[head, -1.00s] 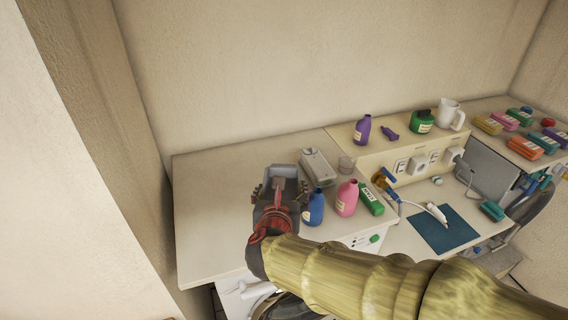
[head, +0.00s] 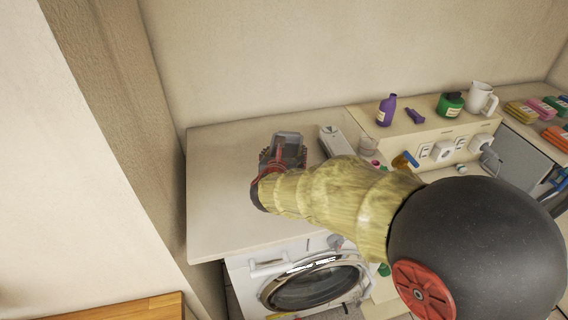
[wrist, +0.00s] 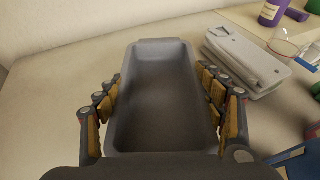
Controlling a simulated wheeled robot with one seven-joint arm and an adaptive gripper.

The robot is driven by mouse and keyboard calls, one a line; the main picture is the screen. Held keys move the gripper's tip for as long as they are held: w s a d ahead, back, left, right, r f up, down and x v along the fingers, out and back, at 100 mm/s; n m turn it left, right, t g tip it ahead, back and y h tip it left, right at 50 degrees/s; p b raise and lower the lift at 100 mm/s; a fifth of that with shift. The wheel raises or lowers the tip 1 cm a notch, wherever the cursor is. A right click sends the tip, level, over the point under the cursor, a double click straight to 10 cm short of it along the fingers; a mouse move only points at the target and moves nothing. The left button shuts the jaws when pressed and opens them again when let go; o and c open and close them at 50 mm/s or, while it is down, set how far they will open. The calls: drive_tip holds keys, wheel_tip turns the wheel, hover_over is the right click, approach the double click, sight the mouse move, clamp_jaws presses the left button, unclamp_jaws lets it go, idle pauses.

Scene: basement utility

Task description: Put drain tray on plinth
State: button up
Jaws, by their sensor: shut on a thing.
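The drain tray is a dark grey, empty, rectangular trough (wrist: 160,75). In the head view it shows at the arm's far end (head: 288,136). My gripper (wrist: 160,100) is shut on the tray, with its jointed fingers against both long sides. In the head view my gripper (head: 283,155) is over the beige worktop above the washing machine. I cannot tell whether the tray touches the worktop. I cannot tell for certain which thing is the plinth; a wooden surface (head: 125,308) shows at the lower left edge.
A grey-white box (head: 334,141) and a clear cup (head: 367,146) stand right of the tray. A raised beige ledge (head: 400,128) carries a purple bottle (head: 387,109), a green jar and a white mug. The worktop's left part (head: 222,190) is clear. A washing machine (head: 310,285) stands below.

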drive_tip(key=shift+w+f, duration=0.3)
drive_tip(key=shift+f, duration=0.05)
drive_tip(key=shift+w+a+f+b, duration=0.15)
drive_tip(key=shift+f+b, duration=0.1)
drive_tip(key=shift+f, duration=0.65)
drive_tip(key=shift+w+d+f+b, duration=0.1)
drive_tip(key=shift+f+b, duration=0.15)
drive_tip(key=shift+f, duration=0.6)
drive_tip(key=shift+f, duration=0.2)
drive_tip(key=o, duration=1.2)
drive_tip(key=shift+r, duration=0.1)
